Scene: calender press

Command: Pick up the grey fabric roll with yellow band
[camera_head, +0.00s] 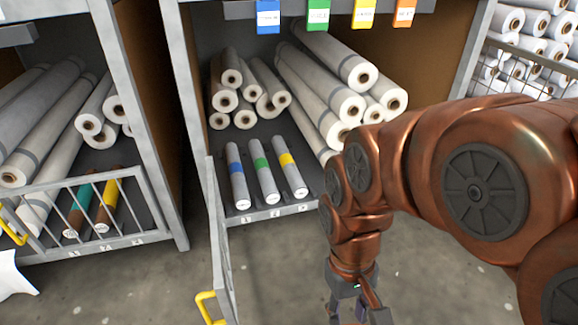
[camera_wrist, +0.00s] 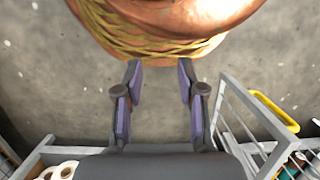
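The grey fabric roll with the yellow band (camera_head: 294,178) lies at the front of the open shelf's lowest board (camera_head: 262,213), its end facing out. It is the rightmost of three short grey rolls lying side by side. My gripper (camera_head: 358,309) hangs down in front of the shelf, to the right of and below this roll in the head view, well apart from it. In the wrist view my gripper (camera_wrist: 160,77) has its two purple-padded fingers spread, with only bare floor between them. The banded roll cannot be made out in the wrist view.
Beside it lie a green-banded roll (camera_head: 264,181) and a blue-banded roll (camera_head: 237,178). Larger white rolls (camera_head: 325,85) are stacked behind. An open barred gate with a yellow handle (camera_head: 209,307) stands left of the shelf front. The floor (camera_head: 440,260) at right is clear.

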